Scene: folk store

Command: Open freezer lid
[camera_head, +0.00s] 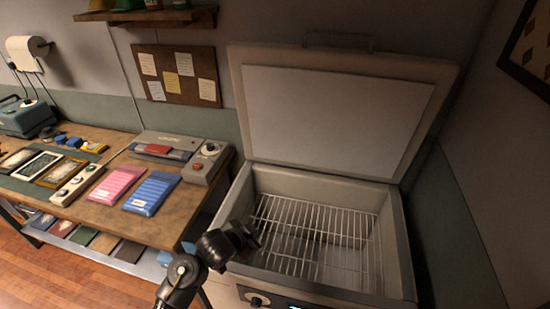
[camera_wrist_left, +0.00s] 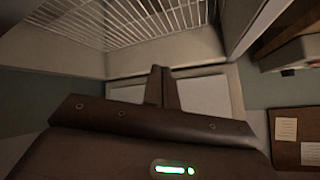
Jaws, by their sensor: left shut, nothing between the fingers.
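The freezer lid (camera_head: 335,115) stands raised at the back of the chest freezer, tilted up against the wall, with a handle (camera_head: 343,41) along its top edge. The freezer (camera_head: 405,250) is open and its wire rack (camera_head: 320,235) shows inside; the rack is also in the left wrist view (camera_wrist_left: 120,20). My left gripper (camera_head: 250,236) is over the freezer's front left rim, apart from the lid. Its fingers are together and empty, and they show closed in the left wrist view (camera_wrist_left: 161,85). My right gripper is not in view.
A wooden workbench (camera_head: 215,195) stands left of the freezer, holding a sealing machine (camera_head: 170,145), pink packets (camera_head: 117,184) and blue packets (camera_head: 151,193). A wall is close on the right. A pinboard (camera_head: 178,75) and shelf (camera_head: 150,16) hang above the bench.

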